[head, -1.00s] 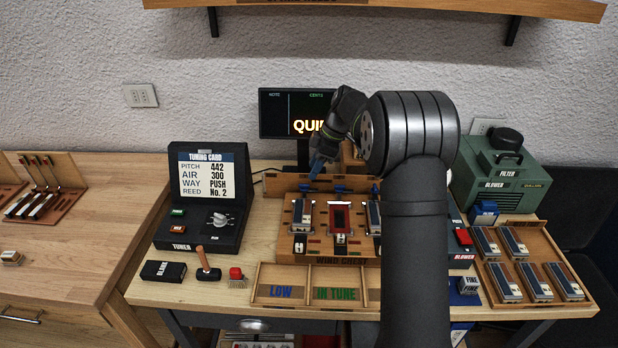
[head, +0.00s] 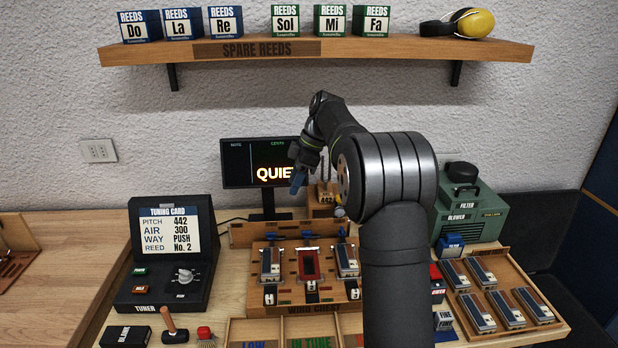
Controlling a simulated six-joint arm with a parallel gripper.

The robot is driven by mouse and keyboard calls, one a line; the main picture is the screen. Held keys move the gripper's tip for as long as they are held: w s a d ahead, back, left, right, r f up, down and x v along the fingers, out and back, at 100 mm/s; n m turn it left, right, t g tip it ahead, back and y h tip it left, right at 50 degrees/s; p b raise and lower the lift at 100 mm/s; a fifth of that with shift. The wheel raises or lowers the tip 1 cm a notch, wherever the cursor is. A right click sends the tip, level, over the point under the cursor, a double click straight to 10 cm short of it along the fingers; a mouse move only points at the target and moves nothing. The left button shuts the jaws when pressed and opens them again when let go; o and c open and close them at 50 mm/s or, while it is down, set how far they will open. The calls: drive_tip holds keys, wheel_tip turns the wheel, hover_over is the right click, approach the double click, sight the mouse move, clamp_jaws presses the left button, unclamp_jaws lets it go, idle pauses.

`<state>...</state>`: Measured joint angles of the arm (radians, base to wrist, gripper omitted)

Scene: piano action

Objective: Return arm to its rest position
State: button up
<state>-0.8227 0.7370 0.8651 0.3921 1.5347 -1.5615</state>
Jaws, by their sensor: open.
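My gripper (head: 298,182) hangs in the air above the back of the wind chest, in front of the tuner screen, with its blue fingertips pointing down. It holds nothing that I can see. My arm rises from the bottom right of centre and bends back toward the wall. The wind chest (head: 312,307) stands on the bench below, with reed units (head: 270,265) and a red-topped piece (head: 309,264) in its slots. My arm hides part of its right side.
A shelf (head: 400,48) with reed boxes and yellow earmuffs runs along the wall above. The screen (head: 255,163) stands close behind my gripper. The tuner (head: 165,255) is at left, the green blower (head: 470,215) at right, with a tray (head: 520,275) of reed units before it.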

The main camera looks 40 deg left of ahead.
sight(271, 233)
drive_tip(key=x, duration=1.7)
drive_tip(key=shift+s+a+f, duration=0.1)
drive_tip(key=shift+a, duration=0.1)
drive_tip(key=m, duration=0.2)
drive_tip(key=m+t+y, duration=0.1)
drive_tip(key=m, duration=0.1)
drive_tip(key=shift+s+d, duration=0.15)
drive_tip(key=shift+s, duration=0.05)
drive_tip(key=m+t, duration=0.2)
drive_tip(key=m, duration=0.2)
drive_tip(key=shift+s+m, duration=0.15)
drive_tip(key=shift+m, duration=0.25)
drive_tip(key=shift+s+m+t, duration=0.2)
drive_tip(key=shift+m+t, duration=0.6)
drive_tip(key=shift+m, duration=1.3)
drive_tip(key=shift+s+m+t, duration=0.1)
drive_tip(key=shift+m+t, duration=0.6)
drive_tip(key=shift+m, duration=1.1)
drive_tip(key=shift+m, duration=0.3)
